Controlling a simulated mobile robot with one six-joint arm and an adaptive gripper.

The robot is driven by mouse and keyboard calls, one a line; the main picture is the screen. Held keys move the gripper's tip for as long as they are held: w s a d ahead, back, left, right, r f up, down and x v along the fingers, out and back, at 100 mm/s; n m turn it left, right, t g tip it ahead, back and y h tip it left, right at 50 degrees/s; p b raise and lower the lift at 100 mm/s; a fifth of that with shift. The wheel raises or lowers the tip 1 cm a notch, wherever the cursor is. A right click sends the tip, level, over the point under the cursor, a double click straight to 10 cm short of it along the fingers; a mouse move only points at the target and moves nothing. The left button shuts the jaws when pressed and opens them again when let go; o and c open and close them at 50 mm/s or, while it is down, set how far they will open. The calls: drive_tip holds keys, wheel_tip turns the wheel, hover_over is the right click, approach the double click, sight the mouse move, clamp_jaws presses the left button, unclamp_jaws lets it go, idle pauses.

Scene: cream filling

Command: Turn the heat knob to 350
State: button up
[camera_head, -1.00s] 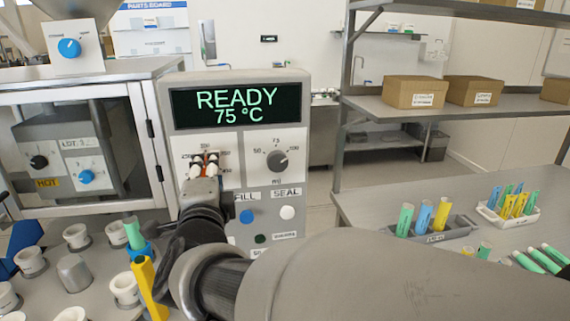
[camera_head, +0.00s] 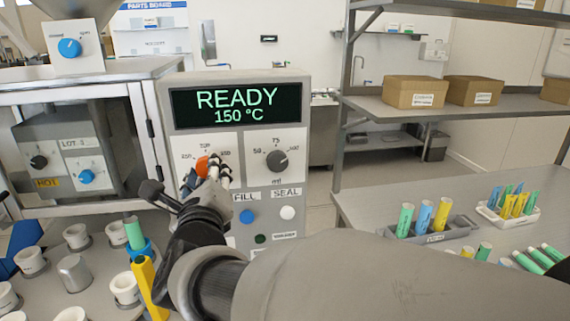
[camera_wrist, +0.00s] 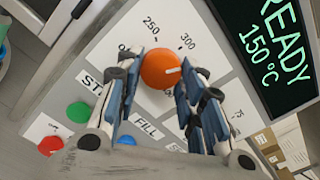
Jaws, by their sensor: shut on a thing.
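The orange heat knob (camera_head: 202,166) is on the white left dial plate of the control panel. In the wrist view the knob (camera_wrist: 160,68) sits between the fingers, and its white mark points right, just below the 300 label (camera_wrist: 187,41). The 250 label (camera_wrist: 151,25) is above the knob. My gripper (camera_wrist: 163,85) is shut on the knob, one finger on each side. In the head view my gripper (camera_head: 217,175) comes from below right and covers part of the knob and scale. The display (camera_head: 236,106) reads READY, 150 °C.
The grey ml knob (camera_head: 278,160) is right of the heat knob. White cups and a yellow tube (camera_head: 146,283) stand at lower left.

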drive_tip(key=m, duration=0.7)
drive_tip(key=shift+a, duration=0.1)
idle(0.5)
drive_tip(key=o, duration=1)
drive_tip(key=shift+o, duration=0.2)
drive_tip(key=shift+s, duration=0.1)
drive_tip(key=v, duration=1.1)
drive_tip(key=shift+s, duration=0.4)
drive_tip(key=shift+f, duration=0.1)
